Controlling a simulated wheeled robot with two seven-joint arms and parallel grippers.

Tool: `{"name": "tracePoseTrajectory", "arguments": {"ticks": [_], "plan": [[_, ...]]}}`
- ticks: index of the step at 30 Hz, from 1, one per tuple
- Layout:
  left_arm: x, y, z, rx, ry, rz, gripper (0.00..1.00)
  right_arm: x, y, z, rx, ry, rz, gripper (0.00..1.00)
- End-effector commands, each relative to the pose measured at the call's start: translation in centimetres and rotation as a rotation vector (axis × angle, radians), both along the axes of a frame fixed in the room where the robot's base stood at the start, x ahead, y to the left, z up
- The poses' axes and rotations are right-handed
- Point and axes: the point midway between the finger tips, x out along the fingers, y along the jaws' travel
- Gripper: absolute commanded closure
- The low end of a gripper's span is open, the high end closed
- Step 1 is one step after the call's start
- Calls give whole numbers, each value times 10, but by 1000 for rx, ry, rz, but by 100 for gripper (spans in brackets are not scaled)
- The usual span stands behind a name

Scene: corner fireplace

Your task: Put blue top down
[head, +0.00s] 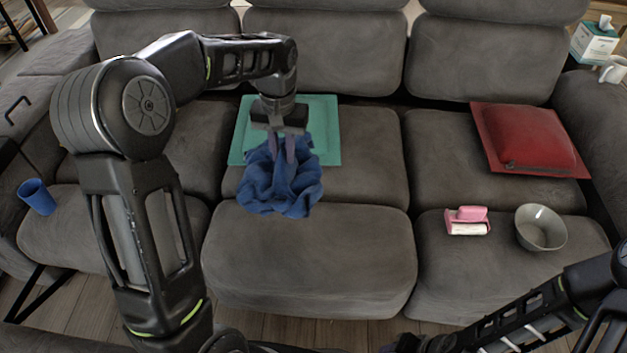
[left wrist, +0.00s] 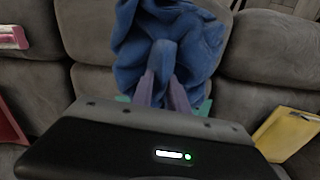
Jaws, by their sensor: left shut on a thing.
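The blue top (head: 280,185) is a crumpled blue cloth at the middle of the grey sofa. It hangs bunched below my left gripper (head: 283,150), which is shut on it. It overlaps the front part of a teal square (head: 322,130) lying on the middle seat. The top also fills the upper middle of the left wrist view (left wrist: 165,45), with the purple fingers (left wrist: 164,92) pinching a fold. I cannot tell whether its lower edge touches the seat. My right arm shows at the lower right, but its gripper's jaws are not clear.
A red cushion (head: 535,138), a pink lint roller (head: 467,221) and a grey bowl (head: 541,228) are on the right seats. A blue cup (head: 37,197) is at the left. A tissue box (head: 595,40) and white mug (head: 612,69) stand at the far right. The front middle seat (head: 310,260) is mostly clear.

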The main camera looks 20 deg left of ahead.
Motion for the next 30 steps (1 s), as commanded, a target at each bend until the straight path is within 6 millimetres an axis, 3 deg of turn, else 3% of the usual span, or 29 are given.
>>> {"name": "tracePoseTrajectory", "arguments": {"ticks": [3, 7, 17, 27, 30], "plan": [[-21, 34, -27, 1, 1, 75, 100, 0, 0, -6, 0, 0, 0, 64], [-33, 51, -39, 2, -2, 114, 100, 0, 0, -8, 0, 0, -1, 64], [-34, 52, -41, 2, -1, 118, 100, 0, 0, -8, 0, 0, -1, 64], [-34, 52, -86, 0, -1, 119, 100, 0, 0, -17, 0, 0, -1, 64], [-34, 52, -91, 1, -1, 118, 100, 0, 0, -18, 0, 0, -1, 64]]}}
